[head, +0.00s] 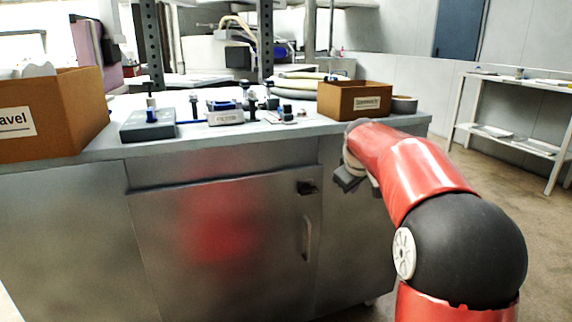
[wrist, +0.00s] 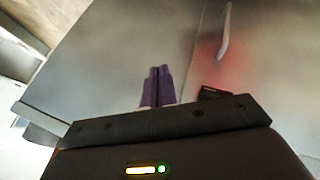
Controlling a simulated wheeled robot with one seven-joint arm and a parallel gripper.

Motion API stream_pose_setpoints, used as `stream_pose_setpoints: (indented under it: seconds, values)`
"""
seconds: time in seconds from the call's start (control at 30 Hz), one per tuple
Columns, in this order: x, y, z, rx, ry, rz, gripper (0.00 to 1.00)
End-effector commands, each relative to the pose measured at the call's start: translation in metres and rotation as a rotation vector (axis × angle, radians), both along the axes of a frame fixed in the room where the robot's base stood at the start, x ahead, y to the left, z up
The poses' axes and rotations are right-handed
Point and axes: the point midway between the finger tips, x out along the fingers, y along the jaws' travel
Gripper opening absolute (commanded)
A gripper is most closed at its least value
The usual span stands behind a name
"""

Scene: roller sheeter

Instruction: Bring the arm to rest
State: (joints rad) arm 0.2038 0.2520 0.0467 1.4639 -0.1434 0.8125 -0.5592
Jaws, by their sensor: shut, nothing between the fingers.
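My red arm reaches forward on the right of the head view, its end low in front of the metal cabinet (head: 225,235). My gripper (wrist: 158,72) is shut and empty in the wrist view, its two fingers side by side. In the head view only a dark part of the hand shows, just below the worktop edge. The fingers point toward the cabinet front, whose handle (wrist: 225,30) shows at the upper right of the wrist view. I cannot tell how far the fingertips are from the cabinet.
The worktop (head: 95,145) carries a large cardboard box (head: 75,110) at left, a smaller labelled box (head: 340,100) at right, a grey block (head: 147,126) and several small fixtures. A white shelf rack (head: 505,135) stands far right. Open floor lies between the cabinet and the rack.

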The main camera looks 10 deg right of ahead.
Motion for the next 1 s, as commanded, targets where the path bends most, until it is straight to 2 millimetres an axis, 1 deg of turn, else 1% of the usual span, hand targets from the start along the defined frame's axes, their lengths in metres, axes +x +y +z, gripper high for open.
stream_pose_setpoints:
  seconds: [0.07,0.17,0.2,0.27,0.3,0.37,0.4,0.47,0.5,0.57,0.6,0.63,0.7,0.8,0.9,1.0]
  values:
    - [-0.020,0.010,0.008,0.019,-0.003,-0.013,0.00]
    - [-0.061,0.030,0.016,0.062,-0.003,-0.046,0.00]
    - [-0.082,0.039,0.017,0.085,-0.002,-0.065,0.00]
    - [-0.115,0.052,0.018,0.122,0.000,-0.093,0.00]
    - [-0.136,0.059,0.016,0.146,0.001,-0.113,0.00]
    - [-0.169,0.070,0.012,0.182,0.006,-0.142,0.00]
    - [-0.191,0.077,0.007,0.207,0.009,-0.163,0.00]
    - [-0.223,0.086,-0.001,0.244,0.014,-0.194,0.00]
    - [-0.245,0.091,-0.008,0.268,0.017,-0.214,0.00]
    - [-0.274,0.098,-0.021,0.303,0.023,-0.243,0.00]
    - [-0.292,0.102,-0.029,0.325,0.027,-0.261,0.00]
    - [-0.304,0.105,-0.036,0.340,0.032,-0.275,0.00]
    - [-0.329,0.110,-0.050,0.371,0.040,-0.301,0.00]
    - [-0.353,0.114,-0.067,0.402,0.049,-0.329,0.00]
    - [-0.365,0.117,-0.076,0.419,0.054,-0.345,0.00]
    - [-0.369,0.117,-0.080,0.424,0.058,-0.352,0.00]
